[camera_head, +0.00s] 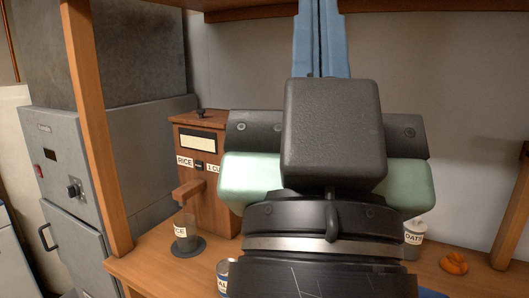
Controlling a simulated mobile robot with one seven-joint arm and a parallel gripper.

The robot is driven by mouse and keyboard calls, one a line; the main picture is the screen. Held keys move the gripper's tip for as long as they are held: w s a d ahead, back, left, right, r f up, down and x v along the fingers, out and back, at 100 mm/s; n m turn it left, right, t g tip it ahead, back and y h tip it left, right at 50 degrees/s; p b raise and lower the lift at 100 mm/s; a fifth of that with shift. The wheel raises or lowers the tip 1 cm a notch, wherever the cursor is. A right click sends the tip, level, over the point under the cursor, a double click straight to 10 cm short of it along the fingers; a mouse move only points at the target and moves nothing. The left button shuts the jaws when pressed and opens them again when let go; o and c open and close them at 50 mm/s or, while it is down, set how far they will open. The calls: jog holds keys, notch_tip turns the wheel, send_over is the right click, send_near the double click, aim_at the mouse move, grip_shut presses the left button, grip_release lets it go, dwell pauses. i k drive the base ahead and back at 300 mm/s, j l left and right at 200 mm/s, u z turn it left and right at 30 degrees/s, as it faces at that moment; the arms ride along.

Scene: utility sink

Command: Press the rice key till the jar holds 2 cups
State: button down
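A wooden dispenser (216,212) stands on the counter left of my gripper. Its front has a blank pale panel, a RICE label (184,161) and a second label partly hidden by my gripper; a small dark piece sits between them. A wooden spout juts out below. Under it, a dark see-through jar (187,240) with a rice label stands on a round dark mat (188,251). I cannot make out any fill level.
A jar marked DATE (413,239) and an orange item (454,263) are on the counter at right. A blue-labelled can (222,278) is at the front. A wooden post (98,130) and grey cabinet (70,170) stand left.

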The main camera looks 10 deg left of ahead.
aim_at(199, 164)
jog(key=i+j+z, duration=0.1)
jog(key=j, duration=0.25)
jog(key=i+j+z, duration=0.1)
jog(key=i+j, duration=0.15)
jog(key=i+j+z, duration=0.1)
jog(key=j, duration=0.35)
jog(key=i+j+z, duration=0.1)
jog(key=i+j, duration=0.15)
jog(key=i+j+z, duration=0.1)
jog(key=j, duration=0.4)
jog(key=i+j+z, duration=0.1)
jog(key=j, duration=0.3)
jog(key=i+l, duration=0.05)
